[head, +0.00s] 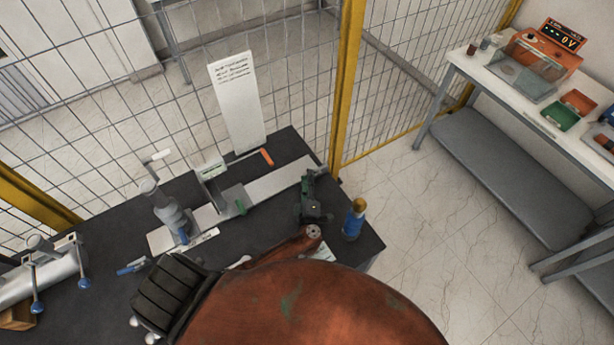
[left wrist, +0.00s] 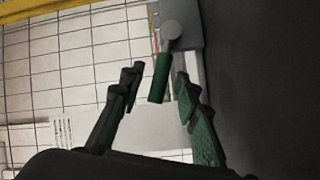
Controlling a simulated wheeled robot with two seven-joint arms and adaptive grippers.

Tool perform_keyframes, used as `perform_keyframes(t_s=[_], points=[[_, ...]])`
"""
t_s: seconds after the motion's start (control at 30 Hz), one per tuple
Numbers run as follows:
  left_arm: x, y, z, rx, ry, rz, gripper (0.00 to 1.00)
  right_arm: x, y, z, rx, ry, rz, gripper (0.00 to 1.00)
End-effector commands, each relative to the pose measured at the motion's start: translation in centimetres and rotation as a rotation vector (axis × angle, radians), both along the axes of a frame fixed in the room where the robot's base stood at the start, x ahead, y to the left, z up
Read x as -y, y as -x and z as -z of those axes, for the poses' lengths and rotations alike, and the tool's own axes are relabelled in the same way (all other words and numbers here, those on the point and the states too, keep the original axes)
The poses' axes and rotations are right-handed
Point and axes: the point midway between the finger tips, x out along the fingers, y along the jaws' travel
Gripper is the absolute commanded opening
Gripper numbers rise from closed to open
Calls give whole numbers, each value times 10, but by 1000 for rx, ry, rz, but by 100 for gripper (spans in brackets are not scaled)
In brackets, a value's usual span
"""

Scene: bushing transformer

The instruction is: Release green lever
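The green lever (left wrist: 159,78) shows in the left wrist view as a short green cylinder hanging from a round grey knob at the edge of a grey plate. In the head view the gripper largely hides the lever.
On the dark table (head: 272,232) stand a grey clamp (head: 172,215), a small green part (head: 240,206) on the plate, a blue and yellow bottle-like item (head: 354,219) and a white sign (head: 236,100). Wire fencing is behind. My arm hides the near table. A side bench (head: 470,68) stands right.

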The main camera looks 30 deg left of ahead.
Motion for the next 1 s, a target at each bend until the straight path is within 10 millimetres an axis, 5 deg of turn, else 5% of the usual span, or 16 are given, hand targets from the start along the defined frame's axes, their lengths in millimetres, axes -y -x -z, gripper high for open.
perform_keyframes(t_s=[0.4,0.83,1.0], points=[[-7,-8,0,0,-1,-3,30,0,-10,-1,13,0,-2,29],[-7,-8,0,-1,-1,-2,1,-4,-4,0,5,-4,1,29],[-7,-8,0,-1,-1,-2,0,-5,-4,0,5,-5,1,29]])
